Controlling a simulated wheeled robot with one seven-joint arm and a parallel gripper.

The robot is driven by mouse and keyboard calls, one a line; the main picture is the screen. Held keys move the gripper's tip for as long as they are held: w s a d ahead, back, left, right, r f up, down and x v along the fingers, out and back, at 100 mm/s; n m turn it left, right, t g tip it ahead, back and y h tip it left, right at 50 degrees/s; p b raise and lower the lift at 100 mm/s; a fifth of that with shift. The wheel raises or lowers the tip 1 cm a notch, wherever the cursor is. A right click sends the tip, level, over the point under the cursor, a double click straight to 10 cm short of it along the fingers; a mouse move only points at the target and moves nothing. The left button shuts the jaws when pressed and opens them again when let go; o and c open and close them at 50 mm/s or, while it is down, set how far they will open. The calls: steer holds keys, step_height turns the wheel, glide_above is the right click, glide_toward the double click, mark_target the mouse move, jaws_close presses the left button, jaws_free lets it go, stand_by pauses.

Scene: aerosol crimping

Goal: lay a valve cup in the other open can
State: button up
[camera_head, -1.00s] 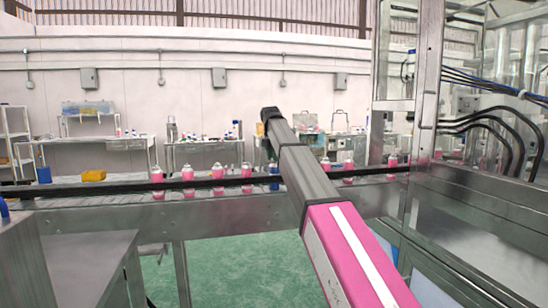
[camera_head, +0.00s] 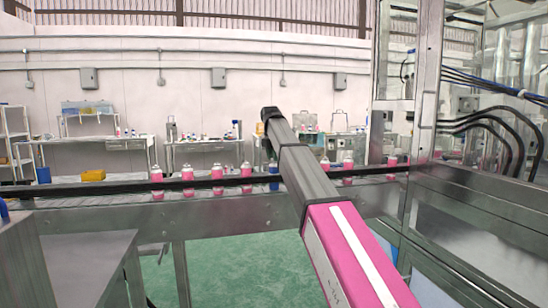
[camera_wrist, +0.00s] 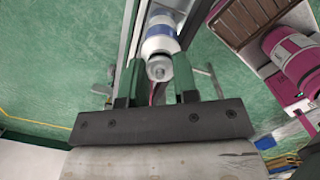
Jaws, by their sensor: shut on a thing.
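My gripper (camera_wrist: 158,82) has two green fingers, shut on a small round pale-grey metal piece, the valve cup (camera_wrist: 158,71). A white and blue can (camera_wrist: 160,36) is just beyond the cup in the wrist view, in line with it. I cannot tell whether the cup touches the can. In the head view a blue can (camera_head: 273,168) stands in the row, partly beside my arm. My gripper and the cup are hidden or too small to make out there.
Several pink cans stand along the conveyor, such as one at the left (camera_head: 157,180) and one at the right (camera_head: 348,166). A dark rail (camera_head: 110,187) runs in front of them. A metal-framed machine (camera_head: 424,120) with cables stands at the right.

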steer(key=o, duration=1.5)
steer(key=shift+r, duration=0.15)
steer(key=shift+r, duration=3.35)
